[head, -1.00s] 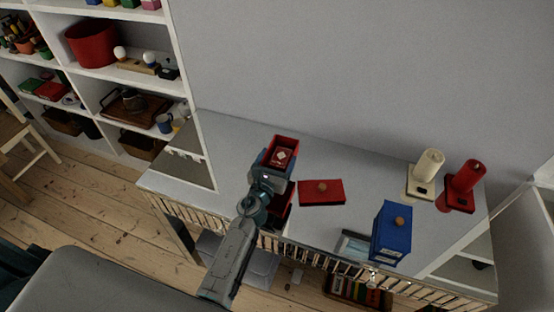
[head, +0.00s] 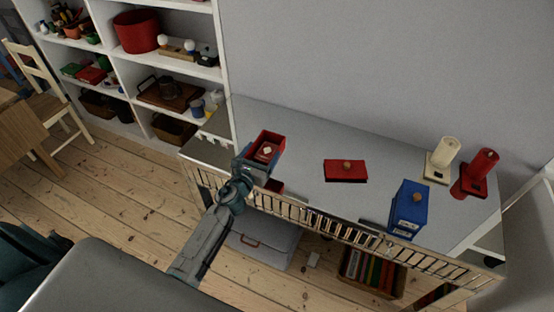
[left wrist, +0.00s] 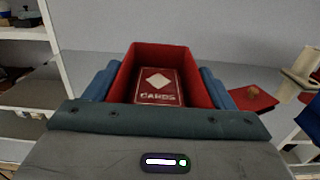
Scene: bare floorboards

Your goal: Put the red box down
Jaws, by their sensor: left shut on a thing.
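My left gripper (head: 256,166) is shut on the red box (head: 268,139), an open-topped box near the left end of the grey sideboard top (head: 302,152). In the left wrist view the box (left wrist: 197,88) stands between the blue fingers, with a red card pack (left wrist: 159,86) marked "CARDS" inside. The gripper hides much of its lower part, and I cannot tell whether it touches the top. A flat red lid with a round wooden knob (head: 346,171) lies to its right. My right gripper is not in view.
A rail (head: 330,228) runs along the front edge. White shelves (head: 219,40) stand at left. The top behind the lid is clear.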

